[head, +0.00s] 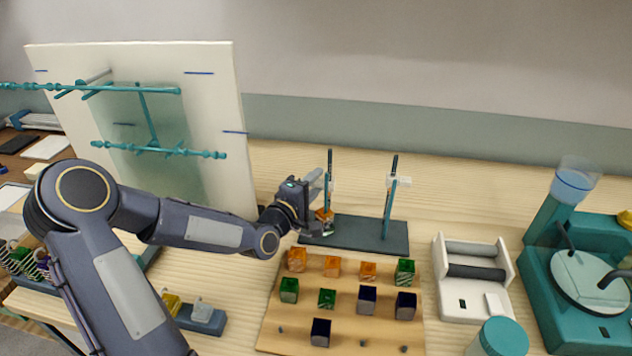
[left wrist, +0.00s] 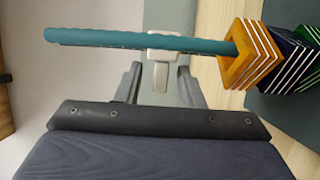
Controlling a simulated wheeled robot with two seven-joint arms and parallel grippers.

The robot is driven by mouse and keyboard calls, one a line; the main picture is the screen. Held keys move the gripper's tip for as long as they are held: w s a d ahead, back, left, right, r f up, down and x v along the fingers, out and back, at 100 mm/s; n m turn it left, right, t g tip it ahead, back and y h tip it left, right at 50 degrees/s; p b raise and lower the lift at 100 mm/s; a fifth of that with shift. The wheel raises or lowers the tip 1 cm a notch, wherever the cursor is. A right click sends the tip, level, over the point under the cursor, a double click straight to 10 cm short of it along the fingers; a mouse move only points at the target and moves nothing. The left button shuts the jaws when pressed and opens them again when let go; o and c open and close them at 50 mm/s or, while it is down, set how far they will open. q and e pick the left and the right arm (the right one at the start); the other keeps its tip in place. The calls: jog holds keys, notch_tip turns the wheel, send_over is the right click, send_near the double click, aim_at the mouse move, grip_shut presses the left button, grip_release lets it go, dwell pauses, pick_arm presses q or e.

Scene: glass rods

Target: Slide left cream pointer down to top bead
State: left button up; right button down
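The left cream pointer (left wrist: 162,43) sits on the teal left rod (left wrist: 100,39) in the left wrist view. A gap of bare rod separates it from the orange top bead (left wrist: 236,56). Darker beads follow beyond the orange one. My left gripper (left wrist: 160,80) is open, its two fingers on either side of the pointer's tab, with gaps showing. In the head view my left gripper (head: 319,204) is beside the left rod (head: 330,162) and partly hides the pointer and beads. The right gripper is not in view.
The rods stand on a dark base (head: 362,235). The right rod (head: 389,215) carries another cream pointer (head: 400,182). A wooden board (head: 262,335) with several coloured cubes lies in front. A white cradle (head: 455,309) and a teal machine (head: 536,300) stand to the right.

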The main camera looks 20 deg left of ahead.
pick_arm(q)
jog(key=shift+w, duration=0.35)
grip_shut()
jog(key=shift+f, duration=0.1)
